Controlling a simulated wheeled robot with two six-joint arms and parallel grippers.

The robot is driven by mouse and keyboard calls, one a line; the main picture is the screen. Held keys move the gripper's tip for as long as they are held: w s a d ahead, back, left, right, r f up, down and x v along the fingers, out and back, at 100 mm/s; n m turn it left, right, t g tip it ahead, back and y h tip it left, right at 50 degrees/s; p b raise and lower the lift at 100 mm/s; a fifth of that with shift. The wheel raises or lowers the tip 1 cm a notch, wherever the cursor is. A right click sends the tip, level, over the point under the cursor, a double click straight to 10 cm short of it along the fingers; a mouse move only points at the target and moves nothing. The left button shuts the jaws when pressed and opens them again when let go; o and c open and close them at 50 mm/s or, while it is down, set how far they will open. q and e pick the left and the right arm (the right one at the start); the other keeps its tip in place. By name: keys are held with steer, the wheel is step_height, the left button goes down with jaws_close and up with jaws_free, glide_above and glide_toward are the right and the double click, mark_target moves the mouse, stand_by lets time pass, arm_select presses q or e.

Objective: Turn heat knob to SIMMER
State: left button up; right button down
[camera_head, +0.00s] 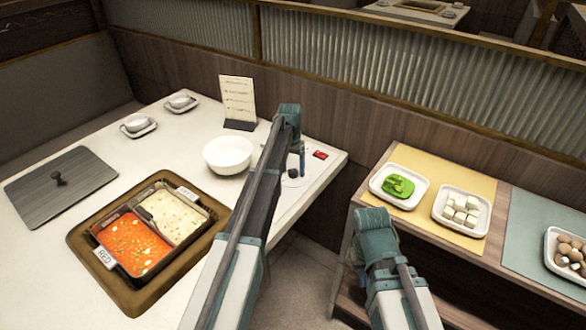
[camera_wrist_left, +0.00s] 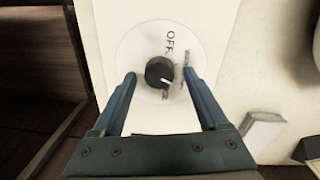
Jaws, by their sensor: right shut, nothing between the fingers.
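The dark round heat knob (camera_wrist_left: 159,71) sits on a pale round dial (camera_wrist_left: 150,45) in the left wrist view. Its white mark points right and slightly down. OFF is printed above the knob; other small labels at its right and below are unreadable. My left gripper (camera_wrist_left: 159,76) is open, with one finger on each side of the knob and visible gaps. In the head view the knob (camera_head: 293,174) is on the table's right part, under my left gripper (camera_head: 300,158). My right gripper (camera_head: 375,222) is beyond the table's right edge; its fingers are mostly hidden.
A white bowl (camera_head: 228,154) and a menu card (camera_head: 238,102) stand left of the dial. A red item (camera_head: 320,154) lies right of it. A two-section soup pot (camera_head: 203,228) is set in the table. A side shelf (camera_head: 455,252) holds food plates.

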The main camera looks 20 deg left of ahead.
mark_target(291, 170)
arm_select(q)
steer(key=shift+r, duration=0.1)
step_height(291, 170, up, 14)
steer(key=p, duration=1.3)
steer(key=shift+a+f+p, duration=0.25)
steer(key=shift+a+p, duration=0.1)
steer(key=s+d, duration=0.6)
steer(key=s, duration=0.6)
steer(key=s+d+m+y, duration=0.1)
steer(key=s+d, duration=0.4)
steer(key=s, duration=0.7)
steer(key=s+d, duration=0.6)
steer(key=s, duration=0.6)
steer(key=shift+s+d+m+y, duration=0.3)
steer(key=shift+s+d+y, duration=0.05)
steer(key=shift+y, duration=0.05)
